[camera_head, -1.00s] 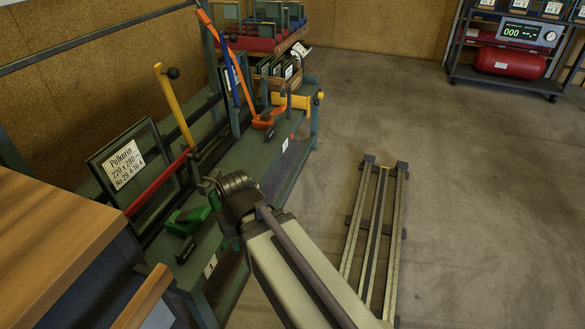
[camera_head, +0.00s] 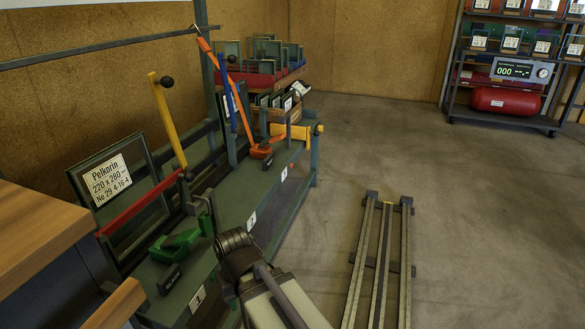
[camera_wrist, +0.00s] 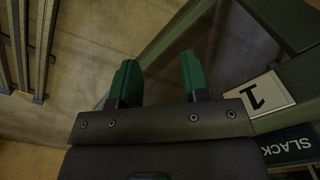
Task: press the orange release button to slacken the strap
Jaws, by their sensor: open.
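My gripper shows in the wrist view (camera_wrist: 159,80) with two green fingers apart and nothing between them; in the head view it is hidden by my arm. A plate marked 1 (camera_wrist: 266,95) and a dark SLACK sign (camera_wrist: 290,146) lie to the right of the fingers. In the head view the black sign (camera_head: 170,279) sits in front of a green device (camera_head: 176,243) on the green bench. I cannot make out a distinct orange release button.
A framed glass pane (camera_head: 110,180) leans at the left, near a red bar (camera_head: 140,203) and a yellow lever (camera_head: 167,122). A wooden-topped cabinet (camera_head: 45,235) stands at the front left. Floor rails (camera_head: 382,255) lie right of the bench, with open floor beyond.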

